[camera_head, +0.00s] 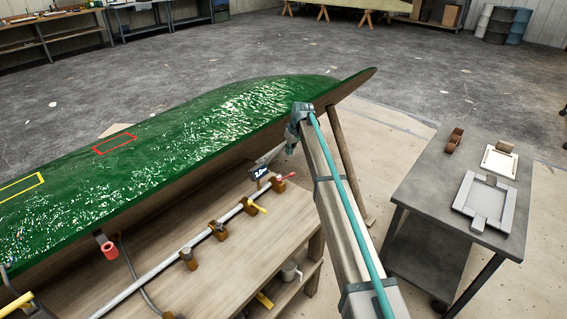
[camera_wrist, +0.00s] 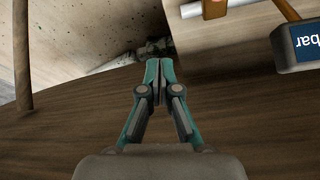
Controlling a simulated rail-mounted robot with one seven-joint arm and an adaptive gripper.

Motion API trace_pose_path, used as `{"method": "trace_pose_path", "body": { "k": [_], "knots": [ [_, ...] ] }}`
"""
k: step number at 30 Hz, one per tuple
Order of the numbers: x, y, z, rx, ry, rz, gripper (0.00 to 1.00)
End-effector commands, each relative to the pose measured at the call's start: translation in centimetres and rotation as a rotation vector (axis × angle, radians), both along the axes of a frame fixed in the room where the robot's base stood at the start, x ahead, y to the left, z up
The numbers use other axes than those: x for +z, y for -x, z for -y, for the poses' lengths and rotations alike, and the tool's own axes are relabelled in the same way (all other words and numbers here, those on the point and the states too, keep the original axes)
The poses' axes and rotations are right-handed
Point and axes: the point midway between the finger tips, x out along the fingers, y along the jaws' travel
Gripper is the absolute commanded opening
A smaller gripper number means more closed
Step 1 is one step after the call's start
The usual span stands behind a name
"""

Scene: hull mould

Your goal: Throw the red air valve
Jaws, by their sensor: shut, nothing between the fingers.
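The red-handled valve (camera_head: 285,177) sits at the right end of a pale pipe on the wooden bench, in the head view. Its red lever points to the right. I cannot make it out in the wrist view. My gripper (camera_wrist: 159,66) is shut and empty in the wrist view, with its teal fingers together. In the head view my arm reaches up from the lower right, and its end bends down beside the hull edge, close to the gauge. My fingertips cannot be made out clearly there.
A dark gauge (camera_head: 260,172) stands behind the pipe; its "bar" face (camera_wrist: 300,46) shows at right in the wrist view. A yellow-handled valve (camera_head: 254,206) lies left of the red one. The green hull (camera_head: 200,125) overhangs the bench (camera_head: 245,265). A grey cart (camera_head: 426,187) stands right.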

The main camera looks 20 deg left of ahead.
Motion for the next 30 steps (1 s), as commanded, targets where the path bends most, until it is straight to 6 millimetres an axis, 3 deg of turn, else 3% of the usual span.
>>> {"method": "trace_pose_path", "body": {
  "k": [8, 19, 24, 30],
  "knots": [
    [-2.8, -0.6, -0.9, 0.001, 0.002, -0.003, 0.00],
    [-9.4, -1.9, -2.9, 0.001, 0.002, -0.003, 0.00],
    [-9.0, -0.2, -0.4, -0.002, 0.000, -0.001, 0.00],
    [-9.2, 0.4, 0.5, -0.001, -0.001, -0.001, 0.00]
  ]
}}
